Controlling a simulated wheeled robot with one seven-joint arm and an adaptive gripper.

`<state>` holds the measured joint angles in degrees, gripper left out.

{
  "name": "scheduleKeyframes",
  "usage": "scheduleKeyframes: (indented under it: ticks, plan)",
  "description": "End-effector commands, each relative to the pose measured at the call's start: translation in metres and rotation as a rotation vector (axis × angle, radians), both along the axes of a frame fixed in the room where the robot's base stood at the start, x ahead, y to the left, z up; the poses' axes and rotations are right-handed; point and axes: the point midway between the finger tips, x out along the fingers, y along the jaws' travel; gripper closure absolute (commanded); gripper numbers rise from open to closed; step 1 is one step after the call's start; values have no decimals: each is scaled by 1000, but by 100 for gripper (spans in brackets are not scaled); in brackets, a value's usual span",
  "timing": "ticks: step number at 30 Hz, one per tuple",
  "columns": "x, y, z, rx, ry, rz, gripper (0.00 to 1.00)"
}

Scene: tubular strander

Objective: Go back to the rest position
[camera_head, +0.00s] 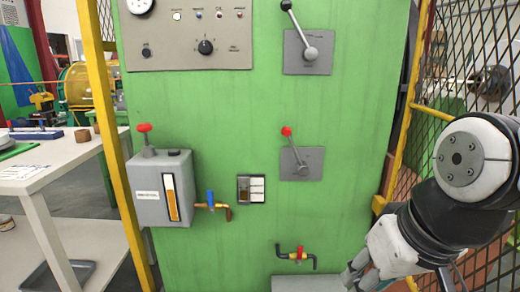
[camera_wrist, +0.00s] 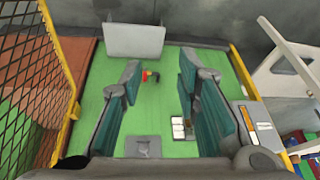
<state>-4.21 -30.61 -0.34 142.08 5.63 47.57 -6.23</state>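My gripper (camera_head: 358,272) is at the lower right of the head view, in front of the lower right part of the green machine panel (camera_head: 345,215). In the wrist view my gripper (camera_wrist: 161,68) has its two teal-padded fingers spread wide apart, with nothing between them. My arm comes in from the right edge of the head view. The red-handled valve (camera_head: 299,254) on a bent pipe is left of my gripper. In the wrist view this valve (camera_wrist: 150,76) shows beyond the gap between the fingers, apart from them.
The panel carries an upper lever (camera_head: 310,52), a red-knobbed lever (camera_head: 300,165) and a grey oil box (camera_head: 160,190) with a blue valve (camera_head: 211,198). A yellow-framed mesh guard (camera_head: 432,110) stands close to my arm. A white table (camera_head: 55,160) is left.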

Motion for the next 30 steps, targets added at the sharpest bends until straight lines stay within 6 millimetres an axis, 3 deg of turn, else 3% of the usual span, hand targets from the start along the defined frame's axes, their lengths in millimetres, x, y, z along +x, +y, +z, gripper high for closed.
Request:
scheduleKeyframes:
  ticks: [3, 13, 23, 30]
  plan:
    - [-51, -12, -3, -19, 111, -38, 70]
    - [-156, -33, -8, -74, 350, -142, 70]
    - [-143, -33, 46, -69, 290, -136, 70]
    - [-137, -34, 103, -67, 227, -137, 70]
